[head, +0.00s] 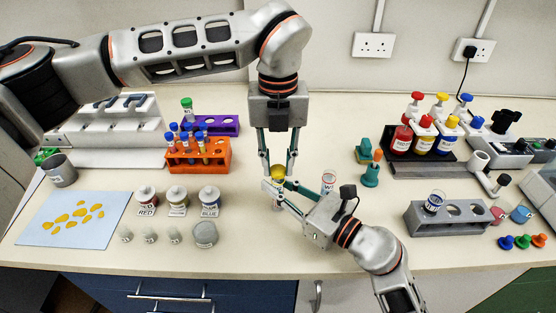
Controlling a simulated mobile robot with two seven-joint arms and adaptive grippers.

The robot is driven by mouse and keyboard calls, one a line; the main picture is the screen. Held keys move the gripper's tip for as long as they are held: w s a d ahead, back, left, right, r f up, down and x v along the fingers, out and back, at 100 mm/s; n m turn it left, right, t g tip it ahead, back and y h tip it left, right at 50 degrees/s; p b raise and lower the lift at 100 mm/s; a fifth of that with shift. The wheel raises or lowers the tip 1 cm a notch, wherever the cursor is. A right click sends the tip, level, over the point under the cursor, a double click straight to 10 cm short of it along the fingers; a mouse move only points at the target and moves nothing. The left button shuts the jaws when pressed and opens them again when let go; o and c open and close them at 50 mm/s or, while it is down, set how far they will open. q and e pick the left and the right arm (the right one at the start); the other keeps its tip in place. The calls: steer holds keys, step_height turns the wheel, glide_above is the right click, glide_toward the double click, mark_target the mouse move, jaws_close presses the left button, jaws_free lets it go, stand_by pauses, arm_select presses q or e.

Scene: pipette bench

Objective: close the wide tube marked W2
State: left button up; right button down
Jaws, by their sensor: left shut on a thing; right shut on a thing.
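A yellow cap (278,171) is between the fingers of my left gripper (278,178), which points straight down and is shut on it. Directly below the cap, my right gripper (277,190) comes in from the lower right and is shut on a small pale tube (277,202), mostly hidden by the fingers. Cap and tube are in line; I cannot tell whether they touch. The tube's marking cannot be read. Another clear wide tube (328,180) with red lettering starting with W shows behind my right gripper, its lower part hidden.
A grey rack (470,225) at right holds a blue-marked tube (434,202). Blue (506,242), green (523,242) and orange (540,240) caps lie by it. A teal-and-orange object (372,172) stands behind my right gripper. An orange rack (198,157) is left.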

arm_select(q)
steer(key=shift+f, duration=0.55)
stand_by(0.4)
